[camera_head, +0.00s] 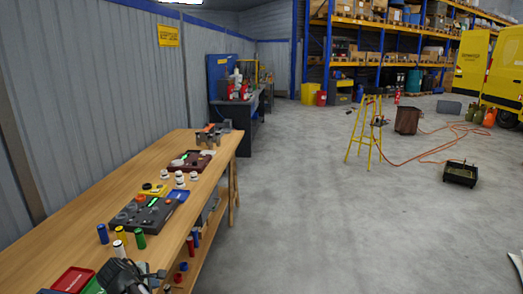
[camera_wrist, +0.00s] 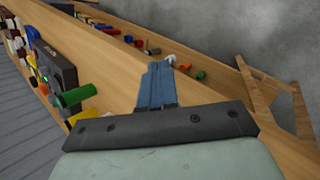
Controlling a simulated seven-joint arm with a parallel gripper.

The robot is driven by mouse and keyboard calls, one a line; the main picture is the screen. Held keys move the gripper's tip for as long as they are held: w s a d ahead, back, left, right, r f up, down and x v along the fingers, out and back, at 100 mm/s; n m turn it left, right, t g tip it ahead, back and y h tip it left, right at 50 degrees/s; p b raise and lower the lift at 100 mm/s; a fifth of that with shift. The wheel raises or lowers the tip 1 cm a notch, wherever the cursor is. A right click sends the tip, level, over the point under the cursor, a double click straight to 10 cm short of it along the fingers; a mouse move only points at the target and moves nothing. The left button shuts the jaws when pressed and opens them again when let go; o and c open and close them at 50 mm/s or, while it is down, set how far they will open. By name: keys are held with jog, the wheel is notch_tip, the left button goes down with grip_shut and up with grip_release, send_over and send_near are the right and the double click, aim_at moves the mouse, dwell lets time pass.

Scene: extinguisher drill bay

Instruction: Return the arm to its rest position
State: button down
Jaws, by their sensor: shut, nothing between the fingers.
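My gripper (camera_wrist: 158,68) shows in the wrist view with its two blue-grey fingers together and nothing between them. In the head view my gripper (camera_head: 152,272) is at the bottom edge, over the near end of the wooden workbench (camera_head: 78,222). Most of my arm is out of the frame. The fingers touch no object that I can make out. In the wrist view a green cylinder (camera_wrist: 76,95) is on the bench to the left of the fingers, apart from them.
Blue, yellow, white and green cylinders (camera_head: 139,239) stand close by on the bench. A dark control box (camera_head: 148,213) lies beyond them. Red and green trays (camera_head: 72,280) are at the near left. Small coloured items sit on a lower shelf.

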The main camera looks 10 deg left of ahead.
jog(key=w+d+f+m+g, duration=0.15)
jog(key=d+f+m, duration=0.25)
jog(key=d, duration=0.7)
jog(key=w+d+f+m+g+h, duration=0.1)
jog(key=w+d+f+m, duration=0.3)
jog(key=d, duration=0.6)
jog(key=w+d+f+m+g, duration=0.1)
jog(key=d+f+m+g, duration=0.3)
jog(key=d, duration=0.7)
jog(key=s+d+f+m+y, duration=0.1)
jog(key=s+d+f+m, duration=0.25)
jog(key=d, duration=0.55)
jog(key=s+d+f+m, duration=0.3)
jog(key=d+m, duration=0.1)
jog(key=d, duration=0.4)
jog(key=s+d+f+m+y, duration=0.1)
jog(key=s+d+f+m, duration=0.2)
jog(key=d, duration=0.6)
jog(key=s+f+g, duration=0.3)
jog(key=s+f, duration=0.7)
jog(key=s, duration=0.5)
jog(key=s+f+g, duration=0.4)
jog(key=s+f, duration=0.6)
jog(key=s, duration=0.5)
jog(key=shift+f, duration=0.3)
jog(key=shift+d+g, duration=0.1)
jog(key=shift+g, duration=0.15)
